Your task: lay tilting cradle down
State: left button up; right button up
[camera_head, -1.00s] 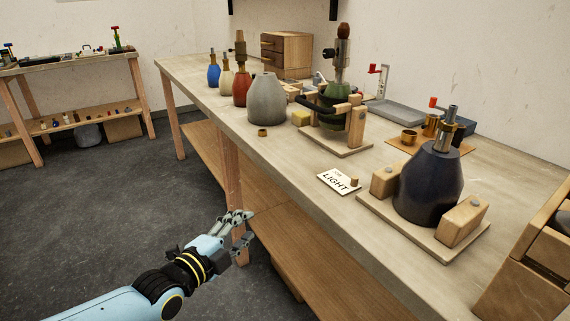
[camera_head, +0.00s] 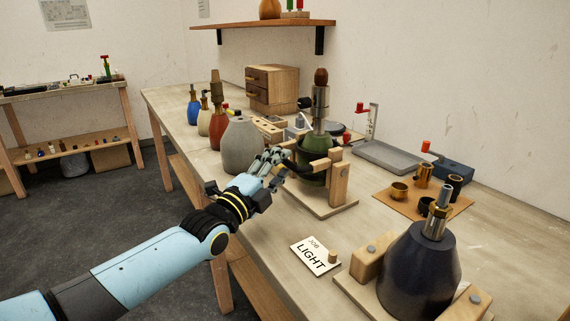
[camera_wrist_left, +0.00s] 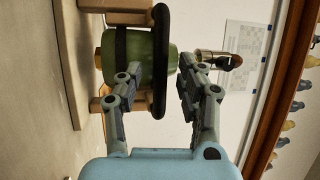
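The tilting cradle (camera_head: 338,186) is a wooden frame on a flat base, standing on the bench. It holds a green lamp body (camera_head: 313,168), upright, with a metal neck and brown top (camera_head: 320,88). A dark bar or hoop runs across the body, and it shows in the left wrist view (camera_wrist_left: 160,60) beside the green body (camera_wrist_left: 140,58). My left gripper (camera_head: 274,164) is at the cradle's near left side. In the left wrist view its fingers (camera_wrist_left: 160,82) are apart, with the dark hoop between them; I see no clear contact. My right gripper is out of view.
A grey vase (camera_head: 243,146) stands close behind my left gripper. A dark blue lamp body (camera_head: 420,270) in a wooden holder is at the front right. A "JOB LIGHT" card (camera_head: 314,256) lies in front of the cradle. Brass cups sit on a tan mat (camera_head: 408,208) at the right.

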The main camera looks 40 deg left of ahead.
pick_arm(q)
jog(key=shift+w+r, duration=0.15)
jog(key=shift+w, duration=1)
jog(key=shift+r, duration=0.1)
grip_shut()
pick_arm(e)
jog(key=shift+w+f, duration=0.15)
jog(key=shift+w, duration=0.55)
